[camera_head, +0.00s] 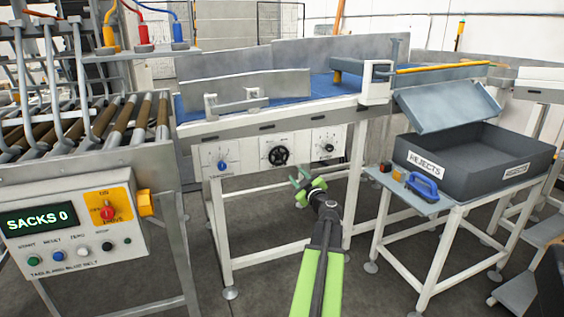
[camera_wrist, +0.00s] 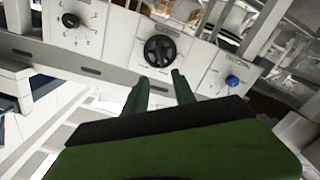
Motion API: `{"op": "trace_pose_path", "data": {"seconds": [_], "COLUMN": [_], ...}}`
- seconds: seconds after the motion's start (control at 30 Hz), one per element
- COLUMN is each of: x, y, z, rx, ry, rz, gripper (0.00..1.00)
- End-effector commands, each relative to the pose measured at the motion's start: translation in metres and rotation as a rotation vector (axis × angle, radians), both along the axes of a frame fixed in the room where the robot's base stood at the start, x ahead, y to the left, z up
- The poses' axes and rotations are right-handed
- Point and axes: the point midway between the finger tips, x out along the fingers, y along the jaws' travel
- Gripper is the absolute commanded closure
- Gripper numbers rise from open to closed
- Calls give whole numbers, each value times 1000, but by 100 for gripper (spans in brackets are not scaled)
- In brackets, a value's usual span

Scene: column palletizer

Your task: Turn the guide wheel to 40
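The guide wheel is a black handwheel (camera_head: 278,156) on the middle white panel under the blue belt conveyor. In the wrist view the wheel (camera_wrist: 160,50) shows just beyond my fingertips, roughly centred between them. Its scale numbers are too small to read. My gripper (camera_head: 302,178) is in front of the panels, a little below and right of the wheel. In the wrist view my gripper's two green fingers (camera_wrist: 159,80) are apart with nothing between them. They appear not to touch the wheel.
A blue knob (camera_head: 222,166) is on the panel left of the wheel, a black knob (camera_head: 329,148) on the panel right. A rejects crate (camera_head: 470,165) on a white stand is to the right. A roller conveyor with a control box (camera_head: 70,232) is to the left.

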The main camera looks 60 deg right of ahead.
Motion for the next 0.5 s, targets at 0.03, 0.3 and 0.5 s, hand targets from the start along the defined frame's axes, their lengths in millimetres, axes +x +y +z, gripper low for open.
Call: {"op": "trace_pose_path", "data": {"seconds": [0.03, 0.3, 0.5], "x": [10, 66, 104], "y": [-9, -50, -78], "z": [0, 0, 0], "rx": [0, 0, 1], "ry": [0, 1, 0], "rz": [1, 3, 2], "gripper": [68, 68, 68]}}
